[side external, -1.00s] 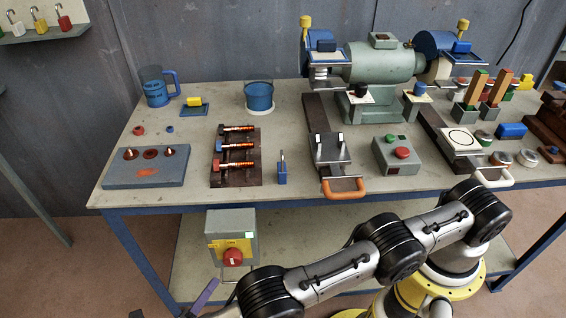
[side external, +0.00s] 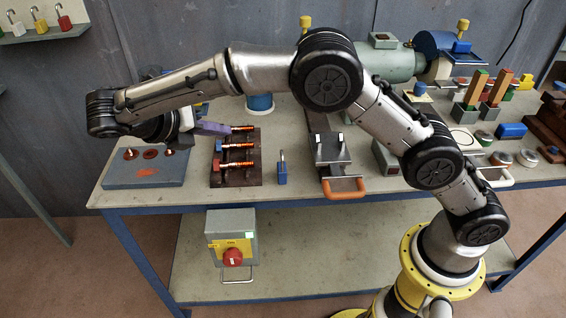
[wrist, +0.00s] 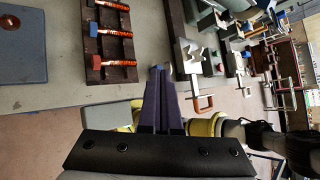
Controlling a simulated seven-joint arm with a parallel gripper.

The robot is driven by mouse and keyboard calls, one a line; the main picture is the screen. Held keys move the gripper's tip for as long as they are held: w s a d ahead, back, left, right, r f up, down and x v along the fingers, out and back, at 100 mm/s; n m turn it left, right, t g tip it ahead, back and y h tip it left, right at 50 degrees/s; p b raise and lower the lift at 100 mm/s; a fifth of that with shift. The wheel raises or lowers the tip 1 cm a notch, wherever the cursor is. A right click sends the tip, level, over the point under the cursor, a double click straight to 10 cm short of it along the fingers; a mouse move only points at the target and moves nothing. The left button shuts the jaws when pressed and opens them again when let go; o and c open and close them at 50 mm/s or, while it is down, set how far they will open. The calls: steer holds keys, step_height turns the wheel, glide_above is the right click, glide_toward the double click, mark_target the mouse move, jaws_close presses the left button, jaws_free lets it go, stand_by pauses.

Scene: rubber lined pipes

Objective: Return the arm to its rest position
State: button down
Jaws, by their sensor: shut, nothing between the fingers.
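My gripper (side external: 226,130) has purple fingers. In the side view it hangs over the left half of the bench, pointing right, just above and left of the bolt rack in the picture. Its exact height over the bench is hard to tell. In the wrist view the fingers (wrist: 159,70) lie together with nothing between them. My arm arches up from its base at the lower right and reaches across to the left.
The brown rack (side external: 236,172) of orange bolts, a blue padlock (side external: 282,174) and a clamp with an orange handle (side external: 343,190) stand below the arm. A grey-blue plate (side external: 143,177) lies at left. A grey switch box (side external: 231,238) hangs under the bench's front edge.

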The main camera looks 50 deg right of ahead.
steer(key=s+d+r+m+y, duration=0.3)
steer(key=s+d+r+m, duration=0.25)
steer(key=d+r, duration=0.55)
steer(key=s+d+r+m+y, duration=0.25)
steer(key=s+d+m, duration=0.25)
steer(key=s+d, duration=0.4)
steer(key=s+a+f+m+t+y, duration=0.3)
steer(key=s+f+m+t+y, duration=0.2)
steer(key=s+f+m, duration=0.6)
steer(key=shift+s+a+m, duration=0.15)
steer(key=shift+s+m, duration=1.6)
steer(key=shift+m, duration=0.8)
